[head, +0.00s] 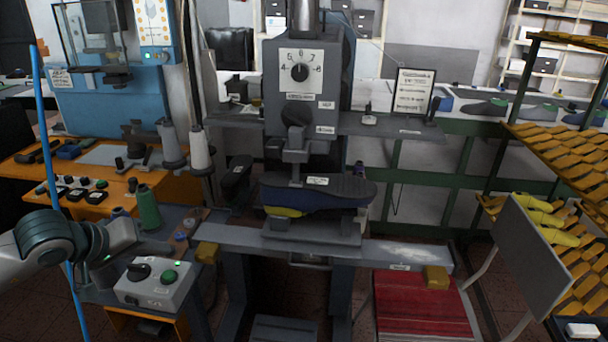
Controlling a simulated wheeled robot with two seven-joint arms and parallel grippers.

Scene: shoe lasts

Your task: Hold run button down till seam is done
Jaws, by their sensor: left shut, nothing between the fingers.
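A light grey control box (150,292) sits at the lower left, with a black knob (138,272) and a round green button (169,277) on its top. My left gripper (165,248) comes in from the left and is shut and empty. Its tips appear above and behind the box, apart from the green button. The grey machine (300,105) stands in the middle with a numbered dial (300,72). Under its head a blue and yellow shoe (315,200) sits with a dark sole (318,188) on top. My right gripper is not in view.
Thread spools (148,208) stand behind my left gripper. A blue pole (57,150) rises at the left. A red mat (422,303) and a shoe rack (570,160) are at the right.

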